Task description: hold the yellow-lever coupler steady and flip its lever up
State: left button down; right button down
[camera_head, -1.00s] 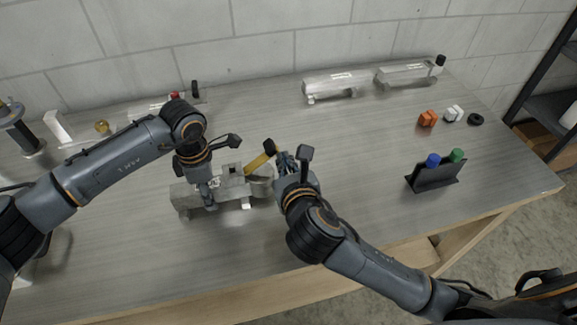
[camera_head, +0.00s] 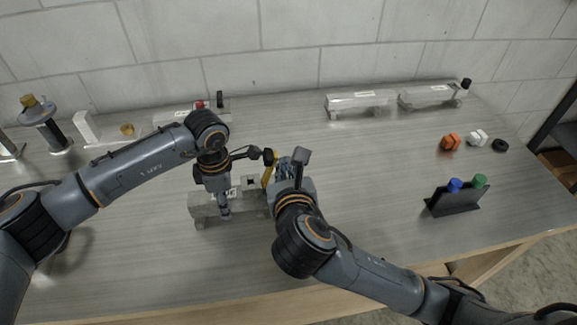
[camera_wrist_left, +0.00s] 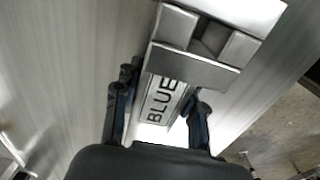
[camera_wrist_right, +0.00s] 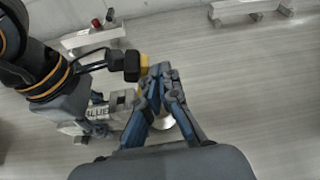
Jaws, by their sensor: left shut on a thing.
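The coupler (camera_head: 203,207) is a grey metal piece on the workbench, with a label reading BLUE in the left wrist view (camera_wrist_left: 162,100). My left gripper (camera_head: 224,212) is shut on its body, one finger on each side. The yellow lever (camera_head: 267,176) stands steeply up at the coupler's right end; its yellow tip also shows in the right wrist view (camera_wrist_right: 144,65). My right gripper (camera_wrist_right: 160,75) has its fingertips together just right of the lever, apparently against it. The lever's lower part is largely hidden by my right gripper.
Two more metal couplers (camera_head: 358,102) (camera_head: 428,95) lie along the back wall. The bench middle right is clear.

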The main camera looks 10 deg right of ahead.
pick_arm(q)
jog(key=shift+s+d, duration=0.15)
jog(key=shift+d, duration=0.05)
pick_arm(e)
jog(key=shift+s+a+r, duration=0.1)
jog(key=shift+a+r, duration=0.2)
jog(key=shift+a, duration=0.05)
jog(key=shift+d, duration=0.1)
pick_arm(q)
jog(key=shift+f, duration=0.1)
jog(key=shift+a, duration=0.15)
pick_arm(e)
jog(key=s+d, duration=0.1)
jog(key=s, duration=0.8)
jog(key=shift+s+f, duration=0.2)
jog(key=shift+f, duration=0.15)
pick_arm(q)
jog(key=c, duration=0.7)
grip_release()
